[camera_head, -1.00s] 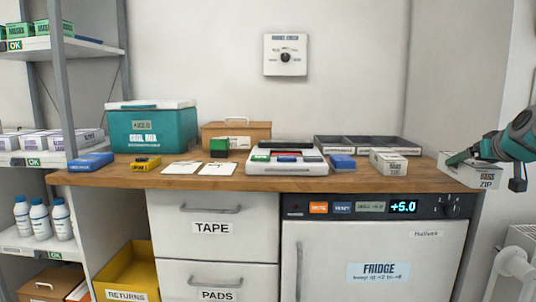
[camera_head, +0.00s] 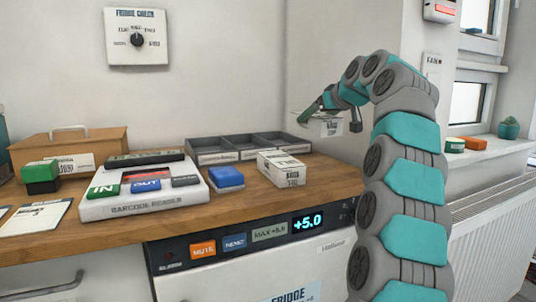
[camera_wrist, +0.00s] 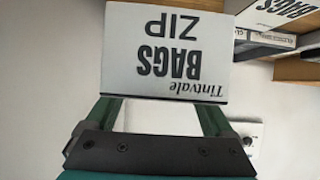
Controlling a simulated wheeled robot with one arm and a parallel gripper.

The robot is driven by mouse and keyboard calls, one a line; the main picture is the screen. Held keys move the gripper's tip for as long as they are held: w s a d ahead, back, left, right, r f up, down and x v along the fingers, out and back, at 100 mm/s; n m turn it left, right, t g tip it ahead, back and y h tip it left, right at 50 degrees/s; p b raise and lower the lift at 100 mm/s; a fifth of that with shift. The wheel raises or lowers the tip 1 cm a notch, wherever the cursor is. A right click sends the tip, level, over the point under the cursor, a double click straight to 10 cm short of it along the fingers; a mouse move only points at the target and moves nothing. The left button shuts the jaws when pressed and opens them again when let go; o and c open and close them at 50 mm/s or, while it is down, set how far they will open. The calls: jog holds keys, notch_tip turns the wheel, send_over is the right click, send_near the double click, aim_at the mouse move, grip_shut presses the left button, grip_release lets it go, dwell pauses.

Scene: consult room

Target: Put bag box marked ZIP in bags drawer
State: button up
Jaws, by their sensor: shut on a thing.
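The bag box marked ZIP (camera_wrist: 165,50) is a white carton with dark print, reading BAGS ZIP upside down in the wrist view. My gripper (camera_wrist: 165,105) is shut on it. My arm hides part of that area. A drawer front with a handle (camera_head: 45,284) shows at the lower left, shut. No drawer labelled bags is in view.
Another white carton (camera_head: 281,168) stands on the wooden counter (camera_head: 240,205), beside a blue block (camera_head: 226,177) and a barcode reader (camera_head: 140,198). A grey divided tray (camera_head: 245,146) lies behind. The fridge panel (camera_head: 255,238) is below. A radiator (camera_head: 490,230) stands at the right.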

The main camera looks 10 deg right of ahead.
jog(key=shift+f, duration=4.95)
jog(key=o, duration=1.5)
jog(key=shift+f+b, duration=0.1)
jog(key=shift+b, duration=0.2)
